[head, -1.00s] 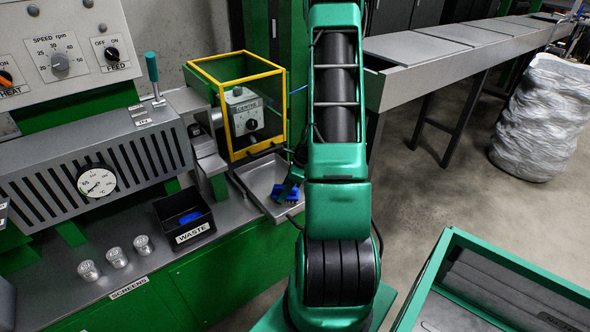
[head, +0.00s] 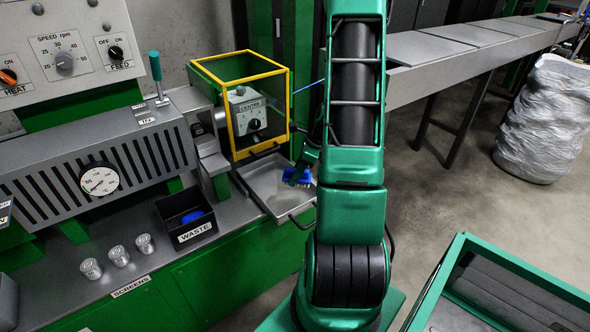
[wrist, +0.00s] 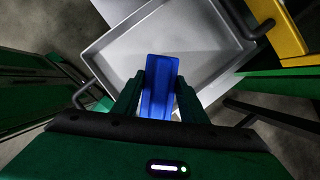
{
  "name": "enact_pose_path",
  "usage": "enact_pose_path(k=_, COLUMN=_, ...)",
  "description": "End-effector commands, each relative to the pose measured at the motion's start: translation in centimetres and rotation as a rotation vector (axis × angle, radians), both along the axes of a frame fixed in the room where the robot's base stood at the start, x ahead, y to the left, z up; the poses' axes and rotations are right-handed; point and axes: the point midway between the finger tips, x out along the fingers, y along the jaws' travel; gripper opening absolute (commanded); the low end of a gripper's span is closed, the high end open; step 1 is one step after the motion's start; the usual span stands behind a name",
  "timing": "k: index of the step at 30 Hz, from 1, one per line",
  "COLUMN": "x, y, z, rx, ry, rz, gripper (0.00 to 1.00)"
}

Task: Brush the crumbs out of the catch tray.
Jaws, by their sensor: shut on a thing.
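The catch tray (head: 265,194) is a shallow grey metal tray below the yellow-framed guard; it also fills the upper middle of the wrist view (wrist: 205,35). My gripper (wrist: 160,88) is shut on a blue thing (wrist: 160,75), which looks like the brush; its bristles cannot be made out. The blue brush also shows in the head view (head: 297,176), over the right part of the tray. I cannot tell whether it touches the tray floor. No separate crumbs can be made out on the visible tray floor.
The yellow-framed guard (head: 289,100) stands over the back of the tray. A black WASTE bin (head: 190,236) with something blue inside sits to the left. A green-edged crate (head: 450,262) is at lower right.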

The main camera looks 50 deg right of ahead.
Motion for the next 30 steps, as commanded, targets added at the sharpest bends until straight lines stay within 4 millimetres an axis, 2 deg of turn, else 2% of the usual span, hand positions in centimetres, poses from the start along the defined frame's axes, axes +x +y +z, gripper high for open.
enact_pose_path(k=4, x=0.1, y=0.1, z=1.4, rx=-0.001, ry=-0.002, rz=0.002, gripper=0.10)
enact_pose_path(k=9, x=0.2, y=0.3, z=2.2, rx=0.000, ry=0.000, rz=0.004, gripper=0.10)
enact_pose_path(k=30, x=0.5, y=0.9, z=2.1, rx=0.001, ry=0.000, rz=0.030, gripper=0.10)
